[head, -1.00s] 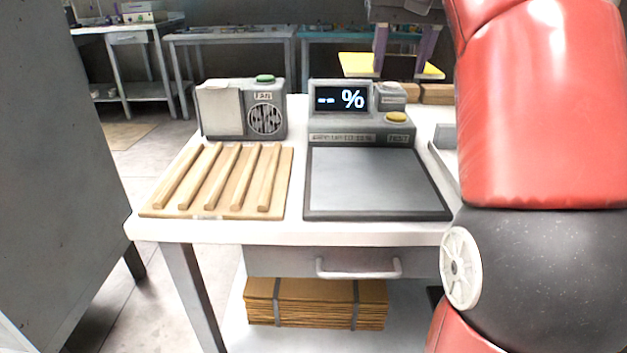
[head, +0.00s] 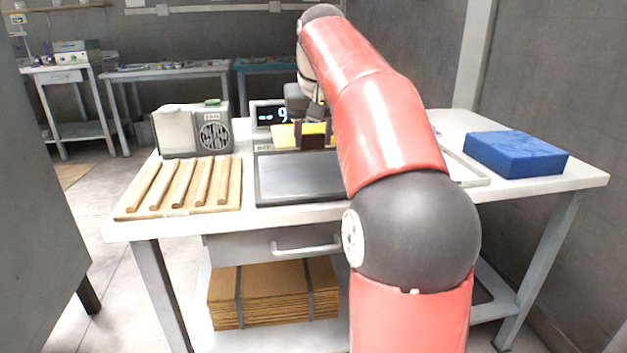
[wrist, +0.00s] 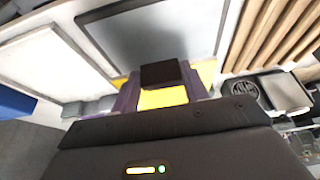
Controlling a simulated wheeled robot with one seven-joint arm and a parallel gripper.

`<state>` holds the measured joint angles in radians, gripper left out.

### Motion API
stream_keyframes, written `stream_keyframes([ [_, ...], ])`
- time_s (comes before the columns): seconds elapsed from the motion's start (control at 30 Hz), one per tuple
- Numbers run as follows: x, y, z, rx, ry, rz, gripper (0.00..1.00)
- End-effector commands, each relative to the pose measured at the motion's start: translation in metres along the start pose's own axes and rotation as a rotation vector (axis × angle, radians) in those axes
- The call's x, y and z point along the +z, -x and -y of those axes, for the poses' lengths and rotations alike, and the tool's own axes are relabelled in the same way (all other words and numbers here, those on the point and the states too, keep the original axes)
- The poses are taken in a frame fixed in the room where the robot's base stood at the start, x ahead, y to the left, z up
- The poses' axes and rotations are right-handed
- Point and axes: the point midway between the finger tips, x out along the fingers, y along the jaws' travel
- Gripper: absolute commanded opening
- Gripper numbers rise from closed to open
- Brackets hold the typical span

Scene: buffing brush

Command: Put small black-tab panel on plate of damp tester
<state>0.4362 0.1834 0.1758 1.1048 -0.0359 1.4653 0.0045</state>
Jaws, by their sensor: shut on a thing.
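The damp tester has a display head (head: 270,116) and a flat grey plate (head: 300,182) in a dark frame, which look bare; my arm hides the right part. My gripper (wrist: 162,88) is shut on a yellow panel (wrist: 163,99) with a dark tab (wrist: 165,74), seen between its purple fingers in the wrist view. In the head view the yellow panel (head: 285,136) is held up in front of the display, above the plate's back part, and appears apart from it. The plate also shows in the wrist view (wrist: 150,35), beyond the panel.
A slatted wooden rack (head: 180,190) and a grey fan unit (head: 192,133) stand left of the tester. A blue block (head: 515,154) lies at the table's right, beyond a shallow tray (head: 468,170). A tall grey cabinet side (head: 40,200) is at the left.

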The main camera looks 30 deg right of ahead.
Motion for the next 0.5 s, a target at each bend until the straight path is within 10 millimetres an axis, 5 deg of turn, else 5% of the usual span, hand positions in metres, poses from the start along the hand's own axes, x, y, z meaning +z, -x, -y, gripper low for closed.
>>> stream_keyframes([
  [0.27, 0.012, -0.033, -0.003, 0.001, -0.001, -0.003, 0.21],
  [0.5, 0.015, -0.04, -0.004, 0.001, -0.001, -0.003, 0.21],
])
